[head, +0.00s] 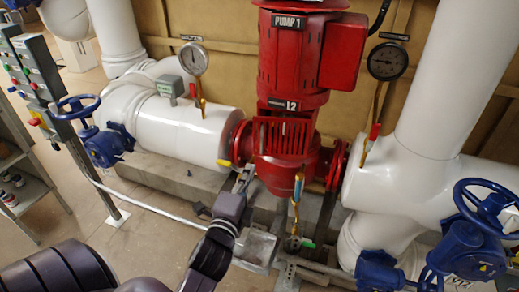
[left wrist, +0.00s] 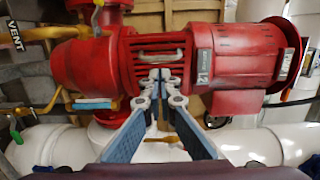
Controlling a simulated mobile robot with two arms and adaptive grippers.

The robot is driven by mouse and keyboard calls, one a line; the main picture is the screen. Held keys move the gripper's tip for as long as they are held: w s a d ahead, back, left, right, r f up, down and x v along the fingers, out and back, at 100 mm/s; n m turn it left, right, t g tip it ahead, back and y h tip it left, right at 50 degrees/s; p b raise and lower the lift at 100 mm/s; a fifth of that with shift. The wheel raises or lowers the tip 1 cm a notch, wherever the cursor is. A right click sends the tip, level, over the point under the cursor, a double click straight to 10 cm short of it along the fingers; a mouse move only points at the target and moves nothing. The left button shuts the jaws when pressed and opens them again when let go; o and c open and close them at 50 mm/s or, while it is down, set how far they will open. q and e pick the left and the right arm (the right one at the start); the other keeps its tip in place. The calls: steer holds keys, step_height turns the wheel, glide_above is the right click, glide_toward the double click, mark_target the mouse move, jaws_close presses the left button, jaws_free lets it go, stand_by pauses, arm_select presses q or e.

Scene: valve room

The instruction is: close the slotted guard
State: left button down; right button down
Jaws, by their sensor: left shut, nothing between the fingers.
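The slotted guard (head: 284,136) is a red part with upright slots, in the middle of the red pump between the motor and the pump body. In the left wrist view the slotted guard (left wrist: 160,44) shows turned sideways, with a dark opening and a pale strip near its middle. My left gripper (head: 245,174) is shut and empty, low and to the left of the guard in the head view. In the left wrist view its closed fingertips (left wrist: 160,76) overlap the guard's lower edge; I cannot tell whether they touch it. My right gripper is out of view.
White pipes (head: 175,125) flank the pump. Blue handwheels stand at the left (head: 76,107) and right (head: 484,205). A yellow-handled valve with a blue grip (head: 298,187) hangs before the pump. Gauges (head: 194,59) are mounted behind. The floor at left front is partly clear.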

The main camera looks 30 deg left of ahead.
arm_select(q)
steer(key=p, duration=0.3)
glide_toward(256, 137)
steer(key=w, duration=0.1)
steer(key=w+d, duration=0.1)
steer(key=w, duration=0.2)
steer(key=shift+d, duration=0.25)
steer(key=w+a, duration=0.3)
steer(key=a, duration=0.1)
steer(key=shift+w, duration=0.4)
steer(key=shift+r, duration=0.1)
steer(key=shift+s+r, duration=0.1)
steer(key=shift+a, duration=0.1)
steer(key=shift+f, duration=0.25)
